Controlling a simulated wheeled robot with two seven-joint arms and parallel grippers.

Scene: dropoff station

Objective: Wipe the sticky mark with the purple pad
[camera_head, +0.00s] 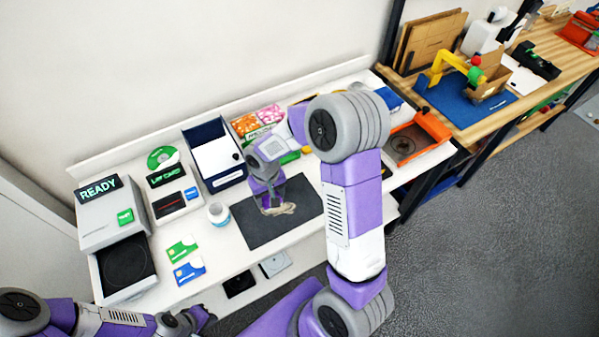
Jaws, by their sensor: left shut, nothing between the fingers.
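A dark grey mat (300,204) lies on the white table. My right gripper (272,203) reaches down over it from above, with its fingers near the mat. A pale beige patch (287,209) shows on the mat at the fingertips; I cannot tell whether it is the sticky mark. I cannot pick out the purple pad from the purple parts of my gripper, and what the fingers hold is hidden. My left gripper (204,318) is shut and empty at the bottom left, in front of the table, only partly in view.
Further left are two cards (187,270), a READY device (107,214) and a card terminal (173,195). A dark blue bin (214,157) stands behind. An orange tray (418,138) is at right.

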